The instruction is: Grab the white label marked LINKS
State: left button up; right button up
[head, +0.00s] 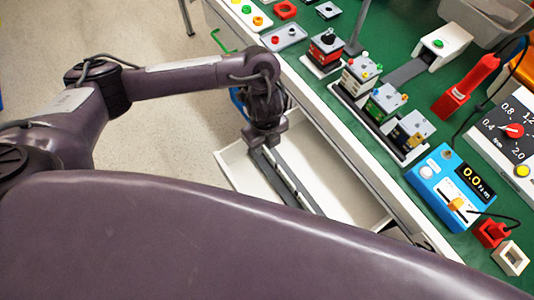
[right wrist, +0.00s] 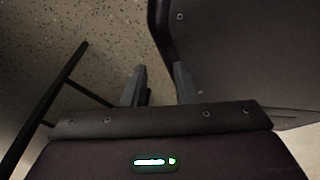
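I cannot make out a white label marked LINKS in either view. My left gripper (head: 266,133) points down over the open white drawer (head: 232,165) in the head view. Whether its fingers are apart cannot be seen clearly, and no object shows in it. My right gripper (right wrist: 160,85) shows in the right wrist view with its two grey fingers apart and nothing between them. It is hidden in the head view.
A green-topped bench (head: 312,50) runs along the right. It carries several switch modules, a blue meter (head: 440,180) reading 0.0, a red-handled tool (head: 470,85) and a dial box (head: 510,125). A dark strip (head: 290,182) lies along the drawer. Speckled floor is clear at left.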

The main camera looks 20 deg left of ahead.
aim_at(267, 150)
pick_arm(q)
jog(key=f, duration=0.3)
jog(key=shift+w+d+b, duration=0.2)
jog(key=shift+w+b, duration=0.05)
jog(key=shift+b, duration=0.05)
jog(key=shift+f, duration=0.35)
grip_shut()
pick_arm(e)
jog(key=shift+w+a+f, duration=0.3)
jog(key=shift+w+f, duration=0.2)
jog(key=shift+f, duration=0.1)
jog(key=shift+s, duration=0.1)
pick_arm(q)
jog(key=shift+r, duration=0.15)
